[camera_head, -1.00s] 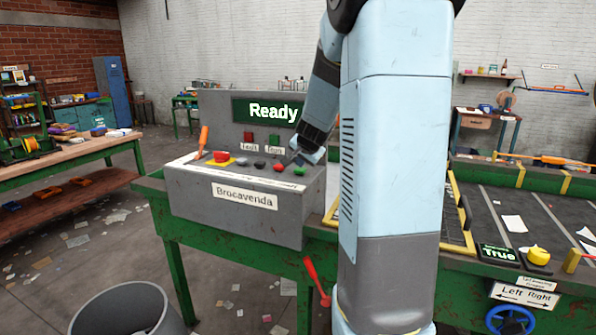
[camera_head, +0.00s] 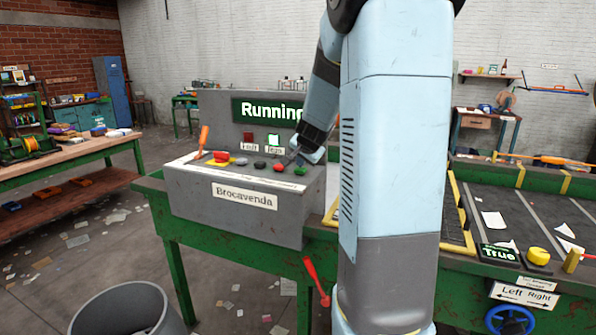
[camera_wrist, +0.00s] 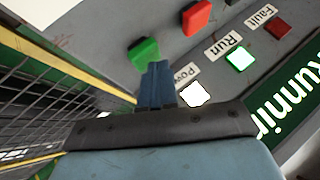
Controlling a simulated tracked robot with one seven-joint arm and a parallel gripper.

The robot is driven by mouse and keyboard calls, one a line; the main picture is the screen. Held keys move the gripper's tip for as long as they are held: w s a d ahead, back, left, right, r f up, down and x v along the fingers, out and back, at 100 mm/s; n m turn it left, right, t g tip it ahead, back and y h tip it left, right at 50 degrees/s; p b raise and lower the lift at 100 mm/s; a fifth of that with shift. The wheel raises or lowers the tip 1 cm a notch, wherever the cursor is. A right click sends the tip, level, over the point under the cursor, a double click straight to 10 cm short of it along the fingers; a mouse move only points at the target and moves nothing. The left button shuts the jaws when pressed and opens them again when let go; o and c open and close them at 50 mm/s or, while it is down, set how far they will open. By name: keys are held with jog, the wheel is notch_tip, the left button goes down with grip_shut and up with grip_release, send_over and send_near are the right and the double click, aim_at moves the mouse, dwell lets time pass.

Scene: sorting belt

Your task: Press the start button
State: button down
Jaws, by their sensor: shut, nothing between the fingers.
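The grey control box (camera_head: 235,216) labelled Brocavenda stands on the green bench, with a row of buttons along its top. The green button (camera_head: 299,171) is at the right end of the row. It also shows in the wrist view (camera_wrist: 144,52), close to the fingertips. My gripper (camera_head: 299,160) is shut and empty and points down at this button; in the wrist view its blue fingers (camera_wrist: 157,68) overlap the button's lower edge. I cannot tell whether they touch. The display (camera_head: 268,111) reads "Running", and the run lamp (camera_head: 273,140) is lit bright.
A red button (camera_head: 279,167) and an orange-handled lever (camera_head: 203,140) are on the same box. A red mushroom button (camera_head: 221,156) sits on a yellow plate. The belt (camera_head: 520,215) with paper scraps lies at the right. A yellow mesh guard (camera_wrist: 60,60) is beside the box.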

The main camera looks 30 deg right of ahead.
aim_at(301, 170)
jog(key=shift+r, duration=0.6)
jog(key=shift+r, duration=2.5)
jog(key=shift+s+a+r, duration=0.1)
jog(key=shift+a, duration=0.1)
jog(key=s+a+r+n+y, duration=0.2)
jog(key=s+a+r+n, duration=0.1)
jog(key=s+a, duration=0.45)
jog(key=s+a+f+n+g, duration=0.1)
jog(key=s+a+n, duration=0.3)
jog(key=s+a, duration=0.3)
jog(key=s+a+f+n+g, duration=0.2)
jog(key=s+a+n, duration=0.3)
jog(key=s, duration=1.3)
jog(key=shift+s+a+f+y, duration=0.2)
jog(key=shift+a+y, duration=0.1)
jog(key=shift+a, duration=0.65)
